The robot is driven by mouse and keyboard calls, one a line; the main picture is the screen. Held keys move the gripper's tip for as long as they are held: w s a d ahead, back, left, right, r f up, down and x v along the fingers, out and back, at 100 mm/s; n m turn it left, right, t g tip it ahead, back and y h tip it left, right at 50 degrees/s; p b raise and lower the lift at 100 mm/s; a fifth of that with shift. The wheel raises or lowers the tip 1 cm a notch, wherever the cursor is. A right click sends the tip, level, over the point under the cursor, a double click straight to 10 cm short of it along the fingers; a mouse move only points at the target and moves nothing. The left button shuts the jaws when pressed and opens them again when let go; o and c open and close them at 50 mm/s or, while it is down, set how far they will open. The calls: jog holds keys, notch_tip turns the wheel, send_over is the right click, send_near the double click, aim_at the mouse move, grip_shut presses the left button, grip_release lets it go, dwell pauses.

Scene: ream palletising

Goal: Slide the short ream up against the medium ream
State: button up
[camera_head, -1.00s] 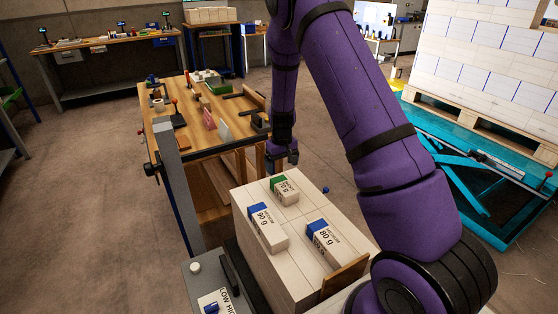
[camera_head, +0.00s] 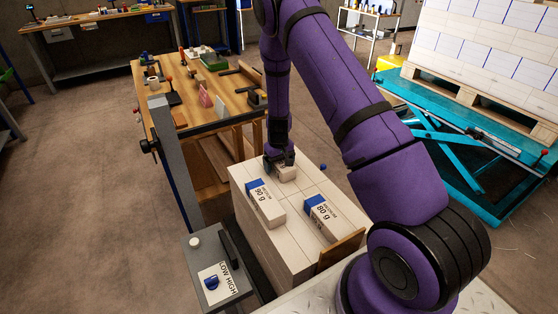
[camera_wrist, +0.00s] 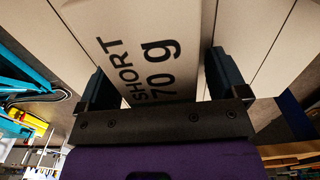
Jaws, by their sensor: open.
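The short ream (camera_head: 287,173), marked SHORT 70 g, lies on top of the pale stack (camera_head: 270,240) near its far edge. My gripper (camera_head: 280,160) is above it and hides most of it in the head view. In the wrist view the short ream (camera_wrist: 150,45) lies between the two dark fingers of my open gripper (camera_wrist: 160,75). Two blue-ended reams lie nearer on the stack: a 90 g ream (camera_head: 266,205) at the left and an 80 g ream (camera_head: 323,218) at the right. Their small size words are hard to read. The short ream is apart from both.
A brown wooden block (camera_head: 342,250) stands at the stack's near right edge. A grey control box (camera_head: 217,270) is at the near left. A wooden workbench (camera_head: 200,95) with tools is beyond. A teal lift table (camera_head: 455,150) with a loaded pallet stands right.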

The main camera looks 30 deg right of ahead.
aim_at(297, 190)
jog(key=c, duration=1.2)
jog(key=shift+o, duration=0.2)
jog(key=shift+s, duration=4.8)
jog(key=shift+s, duration=1.45)
jog(key=o, duration=1.2)
jog(key=shift+c, duration=0.2)
notch_tip(297, 190, up, 11)
